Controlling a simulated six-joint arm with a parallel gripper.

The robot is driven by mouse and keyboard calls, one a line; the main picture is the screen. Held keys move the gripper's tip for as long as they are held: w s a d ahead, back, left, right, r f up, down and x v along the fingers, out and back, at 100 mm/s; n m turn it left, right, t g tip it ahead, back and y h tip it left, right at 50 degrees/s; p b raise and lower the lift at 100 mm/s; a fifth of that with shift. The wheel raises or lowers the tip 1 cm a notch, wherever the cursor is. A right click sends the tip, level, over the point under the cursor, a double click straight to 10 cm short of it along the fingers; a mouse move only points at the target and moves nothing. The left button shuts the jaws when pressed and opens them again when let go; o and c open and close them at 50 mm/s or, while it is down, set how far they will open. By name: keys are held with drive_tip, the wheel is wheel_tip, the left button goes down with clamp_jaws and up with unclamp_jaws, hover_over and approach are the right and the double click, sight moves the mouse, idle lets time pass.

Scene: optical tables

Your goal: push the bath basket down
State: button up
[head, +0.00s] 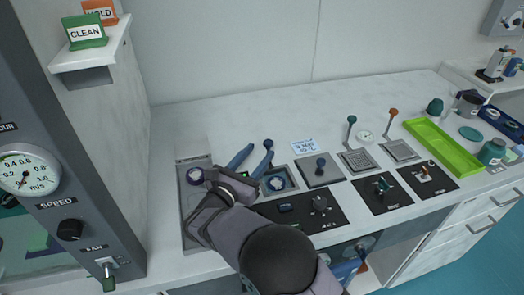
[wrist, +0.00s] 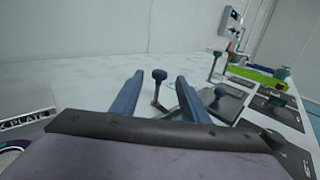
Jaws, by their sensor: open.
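My gripper (head: 260,151) is open, its two blue fingers reaching over the left part of the bench. In the wrist view, a dark blue knob on a bent post (wrist: 159,75) shows between and beyond the fingertips. I see no contact. In the head view this blue knob (head: 268,143) is just by the right fingertip. A square well with a round blue-rimmed part (head: 278,183) lies right of the gripper, partly covered by it. Which part is the basket itself, and how deep it sits, I cannot tell.
To the right are a plate with a short blue knob (head: 321,163), a green-knobbed lever (head: 351,120), an orange-knobbed lever (head: 393,113) and a lime tray (head: 443,146). Control panels (head: 300,211) line the front. The bench behind is mostly clear.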

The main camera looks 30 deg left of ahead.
drive_tip(key=shift+s, duration=0.3)
